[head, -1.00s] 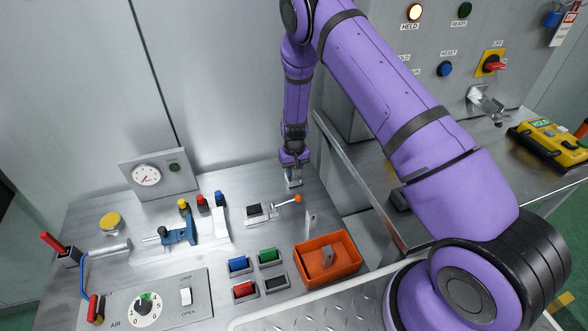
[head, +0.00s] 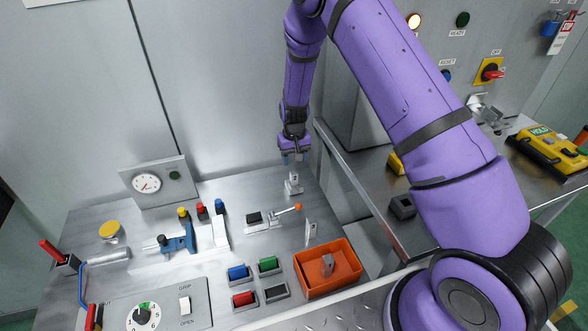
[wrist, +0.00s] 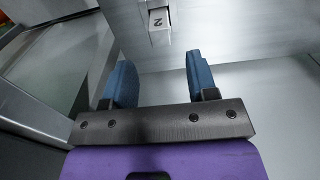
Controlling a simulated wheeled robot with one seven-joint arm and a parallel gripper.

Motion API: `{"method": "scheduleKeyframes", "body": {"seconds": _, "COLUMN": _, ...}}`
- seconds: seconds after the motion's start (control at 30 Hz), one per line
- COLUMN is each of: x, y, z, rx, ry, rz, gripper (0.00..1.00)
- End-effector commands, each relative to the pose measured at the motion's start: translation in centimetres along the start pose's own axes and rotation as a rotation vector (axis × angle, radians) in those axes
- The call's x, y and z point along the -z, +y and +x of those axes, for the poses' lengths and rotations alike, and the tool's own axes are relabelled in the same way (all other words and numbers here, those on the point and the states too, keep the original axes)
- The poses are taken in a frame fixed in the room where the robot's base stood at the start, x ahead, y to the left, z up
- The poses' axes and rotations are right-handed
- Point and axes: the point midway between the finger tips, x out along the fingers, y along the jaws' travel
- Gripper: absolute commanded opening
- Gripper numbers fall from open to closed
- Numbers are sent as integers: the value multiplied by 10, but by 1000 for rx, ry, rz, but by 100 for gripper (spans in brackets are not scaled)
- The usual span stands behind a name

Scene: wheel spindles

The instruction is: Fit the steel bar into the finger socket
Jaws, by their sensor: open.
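My gripper (head: 292,157) is raised above the back right of the steel bench, with its blue fingers apart and nothing between them. In the wrist view, the open fingers (wrist: 160,70) have empty space between them. A small upright steel block (head: 293,182) stands on the bench just below the gripper, apart from it. In the wrist view, a steel block marked 2 (wrist: 158,25) shows beyond the fingertips. I cannot tell for sure which part of it is bar and which is socket. Its lower part is hidden by the view angle.
An orange bin (head: 349,285) holding a grey metal piece stands at front right, near an upright plate (head: 311,233). A lever with an orange knob (head: 297,207), a blue clamp (head: 178,240) and a gauge panel (head: 158,182) also stand on the bench. A side table edge is at right.

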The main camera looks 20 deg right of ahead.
Motion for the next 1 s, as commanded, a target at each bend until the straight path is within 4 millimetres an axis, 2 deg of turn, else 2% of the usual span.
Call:
{"method": "scheduleKeyframes", "body": {"seconds": 0.1, "x": 0, "y": 0, "z": -17, "rx": 0, "ry": 1, "rz": 0, "gripper": 53}}
{"method": "scheduleKeyframes", "body": {"seconds": 0.2, "x": 0, "y": 0, "z": -25, "rx": -1, "ry": 0, "rz": 0, "gripper": 53}}
{"method": "scheduleKeyframes", "body": {"seconds": 0.47, "x": 0, "y": 0, "z": -33, "rx": 1, "ry": 1, "rz": 1, "gripper": 53}}
{"method": "scheduleKeyframes", "body": {"seconds": 0.57, "x": -1, "y": 1, "z": -50, "rx": 9, "ry": 12, "rz": 3, "gripper": 53}}
{"method": "scheduleKeyframes", "body": {"seconds": 0.67, "x": -5, "y": 3, "z": -84, "rx": 24, "ry": 33, "rz": 6, "gripper": 53}}
{"method": "scheduleKeyframes", "body": {"seconds": 0.77, "x": -14, "y": 6, "z": -127, "rx": 41, "ry": 58, "rz": 9, "gripper": 53}}
{"method": "scheduleKeyframes", "body": {"seconds": 1.0, "x": -50, "y": 16, "z": -223, "rx": 75, "ry": 119, "rz": 11, "gripper": 53}}
